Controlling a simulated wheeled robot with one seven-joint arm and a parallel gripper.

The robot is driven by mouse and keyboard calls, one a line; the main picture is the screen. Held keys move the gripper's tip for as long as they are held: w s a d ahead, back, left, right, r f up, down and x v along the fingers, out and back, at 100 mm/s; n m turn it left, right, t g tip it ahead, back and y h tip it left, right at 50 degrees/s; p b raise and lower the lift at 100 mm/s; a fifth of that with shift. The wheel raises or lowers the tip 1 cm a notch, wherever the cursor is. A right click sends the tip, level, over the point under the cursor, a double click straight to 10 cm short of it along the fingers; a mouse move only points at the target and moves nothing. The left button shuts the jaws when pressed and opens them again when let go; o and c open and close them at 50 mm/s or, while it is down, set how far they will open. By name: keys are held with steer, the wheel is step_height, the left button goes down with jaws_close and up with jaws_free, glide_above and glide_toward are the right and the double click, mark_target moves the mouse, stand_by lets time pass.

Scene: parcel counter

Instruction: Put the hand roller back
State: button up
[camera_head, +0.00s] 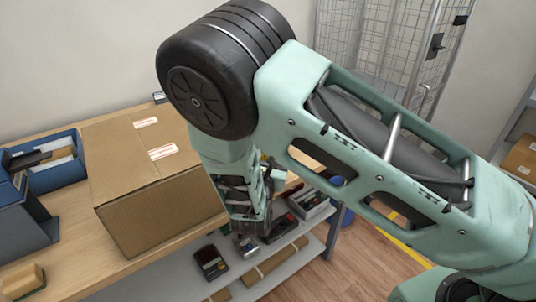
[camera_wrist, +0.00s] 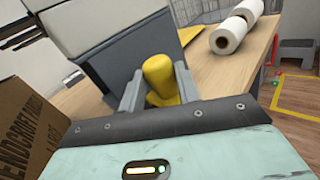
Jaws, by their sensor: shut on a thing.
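In the wrist view, my gripper (camera_wrist: 158,88) is shut on a yellow, rounded handle, which I take to be the hand roller (camera_wrist: 160,72). The handle sits between the two grey fingers, and its lower part shows between them. The roller's far end cannot be made out. In the head view, my gripper (camera_head: 250,222) hangs down past the right side of the large cardboard box, above the lower shelf (camera_head: 180,286). My arm hides part of the counter there, and the held roller is not clearly seen in that view.
The large cardboard box (camera_head: 150,205) stands on the wooden counter (camera_head: 62,240). Blue bins (camera_head: 62,175) are at the left. The lower shelf holds a dark handheld device (camera_head: 210,262) and a tray (camera_head: 308,203). White rolls (camera_wrist: 238,28) lie on the wood in the wrist view.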

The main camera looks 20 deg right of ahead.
steer(key=shift+s+f, duration=0.1)
steer(key=shift+f, duration=0.5)
jaws_close()
steer(key=o, duration=1)
jaws_free()
steer(key=shift+o, duration=0.2)
steer(key=shift+r, duration=0.1)
